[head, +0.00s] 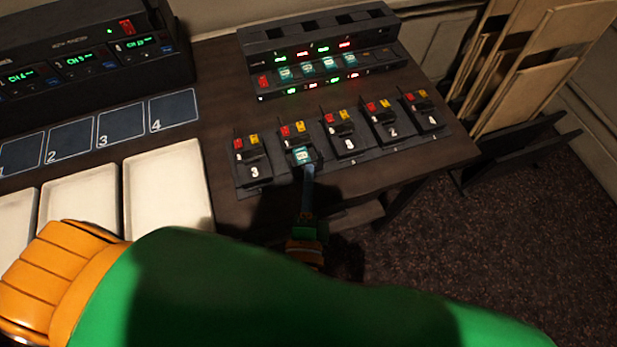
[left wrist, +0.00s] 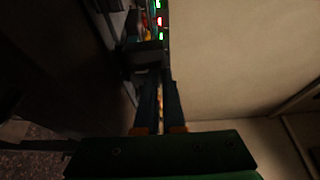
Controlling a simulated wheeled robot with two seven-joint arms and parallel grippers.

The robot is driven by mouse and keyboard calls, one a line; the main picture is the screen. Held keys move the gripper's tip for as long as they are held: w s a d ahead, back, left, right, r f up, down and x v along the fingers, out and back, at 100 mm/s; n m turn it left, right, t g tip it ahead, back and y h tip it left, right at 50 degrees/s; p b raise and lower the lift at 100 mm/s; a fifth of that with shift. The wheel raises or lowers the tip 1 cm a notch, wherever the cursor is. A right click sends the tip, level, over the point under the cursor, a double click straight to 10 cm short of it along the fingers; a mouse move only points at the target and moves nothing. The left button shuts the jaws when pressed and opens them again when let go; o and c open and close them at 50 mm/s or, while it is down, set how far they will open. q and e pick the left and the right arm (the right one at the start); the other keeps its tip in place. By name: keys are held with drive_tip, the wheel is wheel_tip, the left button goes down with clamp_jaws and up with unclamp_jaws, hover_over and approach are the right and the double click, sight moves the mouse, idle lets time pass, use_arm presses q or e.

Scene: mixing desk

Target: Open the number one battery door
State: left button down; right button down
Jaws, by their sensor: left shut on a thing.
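Several small dark packs stand in a row on a rack at the desk's front right in the head view. The second pack from the left (head: 294,137) shows a teal battery face (head: 301,155) low on its front, where its neighbours show a dark door with a white number. I cannot read a number one on it. My left gripper (head: 309,172) is at this pack's lower front, shut on what seems to be its battery door; the tips hide most of the door. In the left wrist view the fingers (left wrist: 161,85) are close together at a dark pack (left wrist: 146,54). My right gripper is not in view.
The number 3 pack (head: 254,166) stands close on the left and another pack (head: 343,138) on the right. A charger (head: 330,60) with lit displays and teal batteries stands behind. White trays (head: 165,195) and numbered blue mats (head: 173,110) lie left.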

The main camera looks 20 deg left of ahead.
use_arm(q)
drive_tip(key=c, duration=1)
unclamp_jaws()
drive_tip(key=b+v, duration=0.2)
drive_tip(key=v, duration=0.5)
